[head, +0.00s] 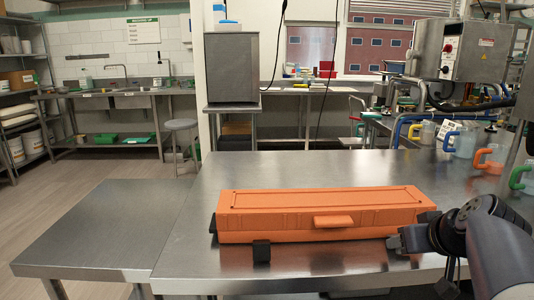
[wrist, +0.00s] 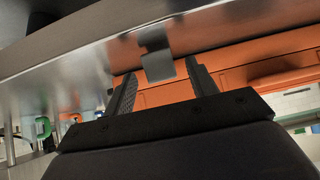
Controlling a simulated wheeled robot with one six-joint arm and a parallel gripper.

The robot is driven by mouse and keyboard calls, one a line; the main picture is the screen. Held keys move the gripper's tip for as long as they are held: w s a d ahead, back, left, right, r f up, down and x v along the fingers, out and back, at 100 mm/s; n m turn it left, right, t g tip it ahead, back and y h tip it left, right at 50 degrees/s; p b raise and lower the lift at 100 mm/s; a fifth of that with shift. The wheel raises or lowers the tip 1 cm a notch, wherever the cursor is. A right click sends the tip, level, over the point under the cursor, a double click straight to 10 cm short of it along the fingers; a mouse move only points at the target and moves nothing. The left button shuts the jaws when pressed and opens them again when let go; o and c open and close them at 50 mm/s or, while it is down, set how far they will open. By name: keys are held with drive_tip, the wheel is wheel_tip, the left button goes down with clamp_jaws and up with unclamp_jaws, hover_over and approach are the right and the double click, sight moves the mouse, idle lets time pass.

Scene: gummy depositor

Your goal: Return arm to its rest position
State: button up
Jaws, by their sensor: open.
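My gripper (head: 408,240) is at the right of the head view, low over the steel table and close to the front right of a long orange case (head: 320,222). In the wrist view the two dark fingers of my gripper (wrist: 160,76) stand apart, with a small grey block (wrist: 157,64) showing between or beyond them. I cannot tell whether the fingers touch it. The orange case (wrist: 260,66) also fills the wrist view's upper right. The lower part of my arm is out of the head view.
The steel table (head: 190,262) has a small dark block (head: 262,250) at the case's front left. A lower steel table (head: 95,235) at left is bare. Jugs with coloured handles, including an orange-handled one (head: 489,157), stand at the back right. The table's middle back is clear.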

sight(405, 216)
drive_tip(key=shift+r+p, duration=0.4)
drive_tip(key=shift+p, duration=0.4)
drive_tip(key=g+p, duration=0.1)
drive_tip(key=p, duration=0.2)
drive_tip(key=r+g+p, duration=0.1)
drive_tip(key=p, duration=0.1)
drive_tip(key=shift+w+p, duration=0.4)
drive_tip(key=g+p, duration=0.1)
drive_tip(key=p, duration=0.2)
drive_tip(key=w+r+g+p, duration=0.1)
drive_tip(key=p, duration=0.1)
drive_tip(key=shift+g+p, duration=0.3)
drive_tip(key=shift+p, duration=0.1)
drive_tip(key=g+p, duration=0.1)
drive_tip(key=p, duration=0.1)
drive_tip(key=w+g+p, duration=0.1)
drive_tip(key=p, duration=0.2)
drive_tip(key=shift+w+a+r, duration=0.1)
drive_tip(key=shift+w+r, duration=0.05)
drive_tip(key=shift+r, duration=0.2)
drive_tip(key=w+g+p, duration=0.1)
drive_tip(key=g+p, duration=0.1)
drive_tip(key=shift+p, duration=0.3)
